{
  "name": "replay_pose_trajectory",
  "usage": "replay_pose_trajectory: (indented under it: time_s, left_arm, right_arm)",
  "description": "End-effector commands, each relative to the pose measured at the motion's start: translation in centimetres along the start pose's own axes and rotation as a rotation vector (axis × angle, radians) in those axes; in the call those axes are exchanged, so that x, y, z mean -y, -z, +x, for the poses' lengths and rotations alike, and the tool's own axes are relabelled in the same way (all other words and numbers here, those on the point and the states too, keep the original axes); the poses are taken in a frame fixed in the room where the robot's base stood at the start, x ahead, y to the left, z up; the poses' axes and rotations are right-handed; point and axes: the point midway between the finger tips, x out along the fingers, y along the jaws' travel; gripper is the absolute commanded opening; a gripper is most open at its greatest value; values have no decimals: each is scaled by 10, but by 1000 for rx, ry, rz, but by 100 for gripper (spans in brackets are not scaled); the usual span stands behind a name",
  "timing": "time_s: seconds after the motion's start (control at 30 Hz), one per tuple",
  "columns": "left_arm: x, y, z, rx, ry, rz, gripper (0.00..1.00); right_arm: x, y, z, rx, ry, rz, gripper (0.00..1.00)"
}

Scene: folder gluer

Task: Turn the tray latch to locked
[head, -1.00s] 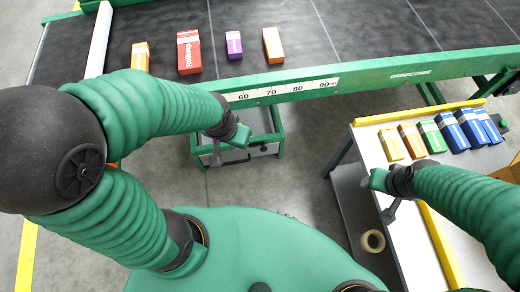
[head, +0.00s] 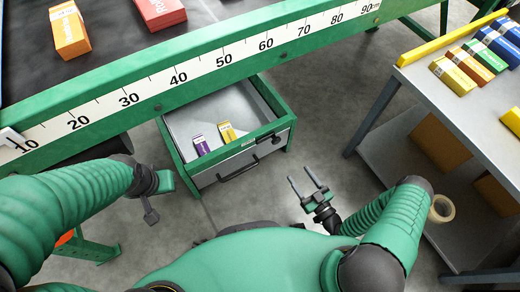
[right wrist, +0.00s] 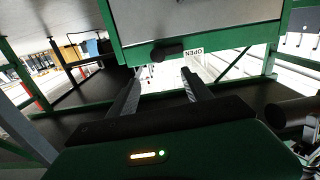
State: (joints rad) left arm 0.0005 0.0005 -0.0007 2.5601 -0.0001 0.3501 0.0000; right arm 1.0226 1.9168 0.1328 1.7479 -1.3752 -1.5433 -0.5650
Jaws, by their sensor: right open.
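The tray (head: 222,177) sits under the conveyor, with a grey front in a green frame and a dark bar handle (head: 238,170). The latch (head: 276,139) is a small black lever at the front's right end. In the right wrist view the latch (right wrist: 168,50) lies roughly level, beside a label (right wrist: 193,52) reading OPEN. My right gripper (head: 299,174) is open and empty, in front of the tray and apart from the latch. Its fingers (right wrist: 162,74) show below the latch in the right wrist view. My left gripper (head: 160,184) is left of the tray; its jaws are unclear.
A purple box (head: 201,145) and a yellow box (head: 227,132) stand in the tray. The conveyor's scale rail (head: 190,75) runs above it. A side table (head: 455,110) with several boxes and a tape roll (head: 441,208) is at right. Floor before the tray is clear.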

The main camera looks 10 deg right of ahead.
Motion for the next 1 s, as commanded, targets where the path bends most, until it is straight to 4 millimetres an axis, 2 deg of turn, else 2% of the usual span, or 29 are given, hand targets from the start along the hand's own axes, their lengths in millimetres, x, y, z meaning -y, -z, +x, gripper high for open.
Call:
replay_pose_trajectory:
  time_s: [0.17,0.5,0.7,0.83,1.0]
  left_arm:
    - [0,-2,8,-1,0,1,0]
    - [0,-10,43,-1,0,1,0]
    - [0,-14,59,0,0,1,0]
    - [0,-15,62,0,0,1,0]
    - [0,-14,62,-1,0,1,0]
  right_arm:
    - [-2,-2,22,-8,-2,4,58]
    - [1,-3,111,-2,1,-3,58]
    - [0,-2,152,0,1,0,58]
    - [0,0,165,0,1,0,58]
    - [0,2,168,1,0,0,58]
